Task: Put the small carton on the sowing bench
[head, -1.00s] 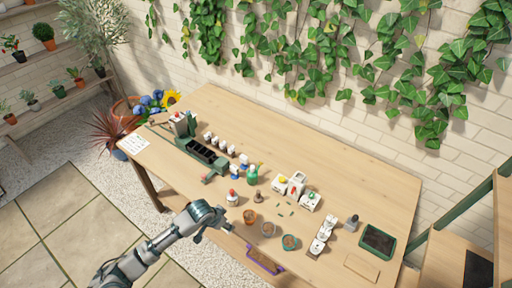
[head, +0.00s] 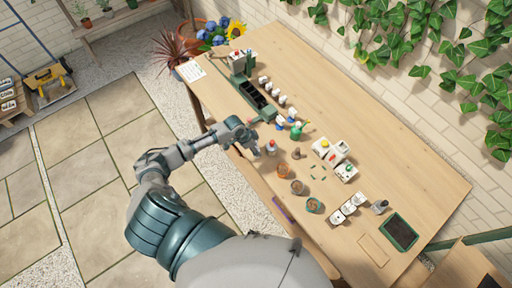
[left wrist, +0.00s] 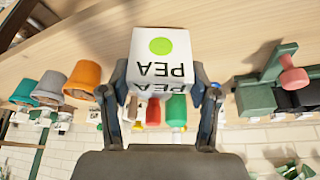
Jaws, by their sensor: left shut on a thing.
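In the left wrist view, which shows the scene upside down, a small white carton (left wrist: 160,55) with a green dot and the word PEA sits between the two fingers of my left gripper (left wrist: 160,100). The gripper is shut on it. The carton is not clear there. Whether it touches the bench, I cannot tell. My right gripper is not in view.
Several white boxes (head: 334,153) stand on the bench, with small pots (head: 297,187) nearer its front. A green rack (head: 250,92) with a black tray is at the far left end. A dark green tray (head: 399,232) lies at the right. The bench's back strip is clear.

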